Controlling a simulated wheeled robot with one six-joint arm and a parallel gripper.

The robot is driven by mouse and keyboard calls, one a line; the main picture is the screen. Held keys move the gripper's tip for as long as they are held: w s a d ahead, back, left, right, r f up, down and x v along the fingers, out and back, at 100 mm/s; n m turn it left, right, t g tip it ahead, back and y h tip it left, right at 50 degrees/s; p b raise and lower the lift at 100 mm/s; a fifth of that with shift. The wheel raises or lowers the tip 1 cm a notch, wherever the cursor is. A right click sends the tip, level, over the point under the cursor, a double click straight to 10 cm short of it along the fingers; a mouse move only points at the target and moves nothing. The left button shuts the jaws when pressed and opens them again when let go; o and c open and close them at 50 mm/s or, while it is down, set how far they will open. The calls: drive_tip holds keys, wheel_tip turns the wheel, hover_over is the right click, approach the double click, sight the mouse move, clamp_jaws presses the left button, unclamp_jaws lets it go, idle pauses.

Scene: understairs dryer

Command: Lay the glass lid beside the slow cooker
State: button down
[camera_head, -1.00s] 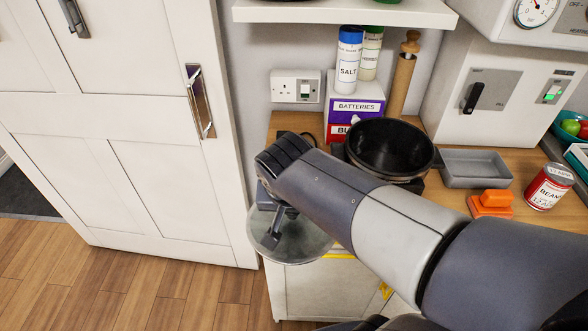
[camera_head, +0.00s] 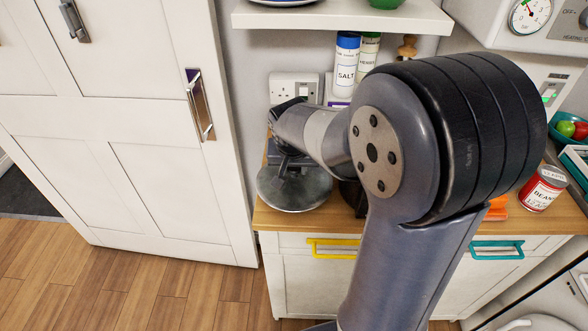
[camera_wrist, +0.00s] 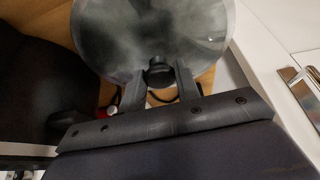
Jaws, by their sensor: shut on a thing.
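The round glass lid (camera_head: 293,192) is at the left end of the wooden counter, close to its front edge, in the head view. I cannot tell whether it touches the wood. My gripper (camera_wrist: 160,82) is shut on the lid's dark knob (camera_wrist: 158,72), with a finger on either side. The lid's clear disc (camera_wrist: 150,30) fills the top of the wrist view. The slow cooker is almost wholly hidden behind my arm in the head view; a dark bit of it (camera_head: 353,196) shows right of the lid. A large black shape at the left of the wrist view appears to be the cooker.
A tall white cupboard door (camera_head: 120,130) with a metal handle stands left of the counter (camera_head: 330,212). A socket (camera_head: 294,88) and a salt container (camera_head: 346,65) are behind. The beans can (camera_head: 542,188) and an orange object (camera_head: 496,208) are at right. A shelf (camera_head: 340,18) hangs above.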

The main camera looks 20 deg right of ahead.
drive_tip(key=shift+f, duration=0.7)
drive_tip(key=shift+f, duration=0.25)
drive_tip(key=c, duration=1)
unclamp_jaws()
drive_tip(key=shift+c, duration=0.2)
drive_tip(key=shift+r, duration=0.2)
drive_tip(key=shift+r, duration=0.2)
drive_tip(key=v, duration=1.1)
drive_tip(key=shift+s+r, duration=0.25)
drive_tip(key=shift+r, duration=0.05)
